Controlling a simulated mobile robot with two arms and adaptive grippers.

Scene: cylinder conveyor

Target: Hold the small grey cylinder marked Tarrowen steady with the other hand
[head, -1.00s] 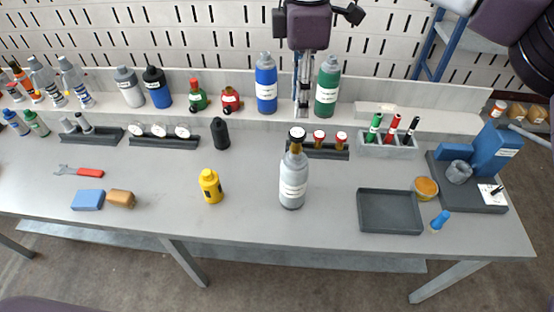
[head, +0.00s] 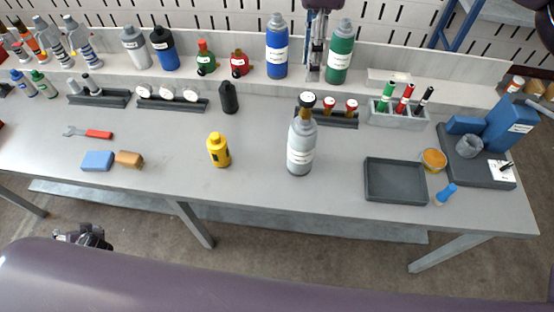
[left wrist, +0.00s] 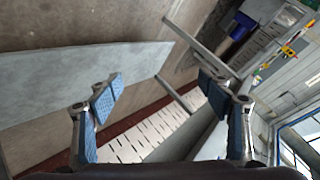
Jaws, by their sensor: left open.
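A grey cylinder (head: 301,146) with a white label stands upright near the middle of the table; its label is too small to read. Another grey cylinder (head: 135,47) stands on the back ledge, so I cannot confirm by name which is Tarrowen. My right gripper (head: 313,76) hangs down behind the standing cylinder, between the blue and green cylinders, seen edge-on; its jaw state is unclear. My left gripper (left wrist: 160,88) is open and empty in the left wrist view. It also shows in the head view (head: 85,237), low in front of the table, well away from the cylinders.
A yellow bottle (head: 218,150) stands left of the grey cylinder, and a dark tray (head: 394,199) lies to its right. A rack (head: 341,123) with capped vials is just behind. The table front around the cylinder is clear.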

